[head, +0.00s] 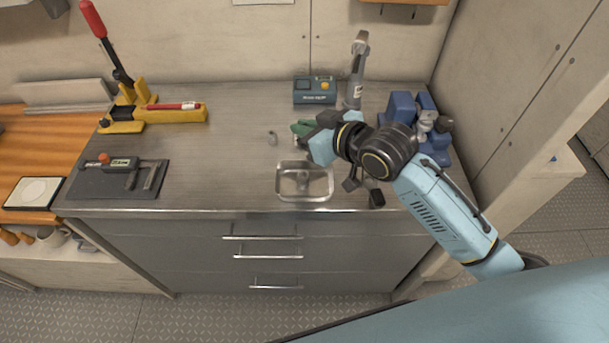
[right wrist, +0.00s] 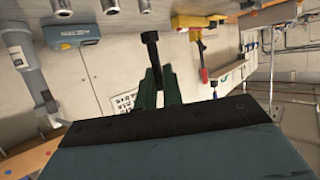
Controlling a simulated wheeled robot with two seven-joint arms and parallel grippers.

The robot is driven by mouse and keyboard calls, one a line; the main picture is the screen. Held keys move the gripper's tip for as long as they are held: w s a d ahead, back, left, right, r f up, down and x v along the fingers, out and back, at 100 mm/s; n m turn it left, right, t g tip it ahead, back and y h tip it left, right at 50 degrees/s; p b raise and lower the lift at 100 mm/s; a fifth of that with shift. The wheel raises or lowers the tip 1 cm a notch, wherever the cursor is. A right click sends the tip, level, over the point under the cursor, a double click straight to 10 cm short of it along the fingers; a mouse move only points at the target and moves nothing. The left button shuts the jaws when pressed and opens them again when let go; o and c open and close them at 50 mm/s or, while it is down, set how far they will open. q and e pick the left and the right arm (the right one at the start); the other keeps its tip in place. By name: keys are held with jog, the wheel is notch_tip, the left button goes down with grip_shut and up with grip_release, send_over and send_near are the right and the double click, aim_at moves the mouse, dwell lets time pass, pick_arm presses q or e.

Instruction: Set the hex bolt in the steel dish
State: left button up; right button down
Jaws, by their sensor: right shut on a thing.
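The steel dish (head: 304,199) is a shallow square tray near the front edge of the grey worktop, and it looks empty. My right gripper (head: 297,131) is above the worktop, behind the dish, with its green fingers pointing left. In the right wrist view, the green fingers of the right gripper (right wrist: 160,88) are shut on the dark hex bolt (right wrist: 151,48). The bolt sticks out beyond the fingertips; its lower part is hidden between them. I cannot make out the bolt clearly in the head view. My left gripper is not in view.
A small grey curved piece (head: 272,138) lies left of my right gripper. A blue-grey box (head: 315,90) and a grey tool (head: 356,72) stand behind. A blue vise-like tool (head: 402,108) is at right. A yellow press (head: 150,113) and dark mat (head: 88,183) are left.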

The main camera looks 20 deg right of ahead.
notch_tip(320, 180, down, 6)
jog(key=shift+f+b, duration=0.1)
jog(key=shift+b, duration=0.35)
notch_tip(320, 180, down, 3)
jog(key=shift+f+b, duration=0.1)
jog(key=shift+b, duration=0.2)
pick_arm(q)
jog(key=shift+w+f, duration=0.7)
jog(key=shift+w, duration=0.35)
pick_arm(e)
jog(key=shift+f, duration=0.1)
jog(key=shift+f, duration=0.1)
jog(key=c, duration=1.5)
grip_release()
jog(key=shift+c, duration=0.2)
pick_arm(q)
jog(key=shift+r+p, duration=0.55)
pick_arm(e)
jog(key=v, duration=1.2)
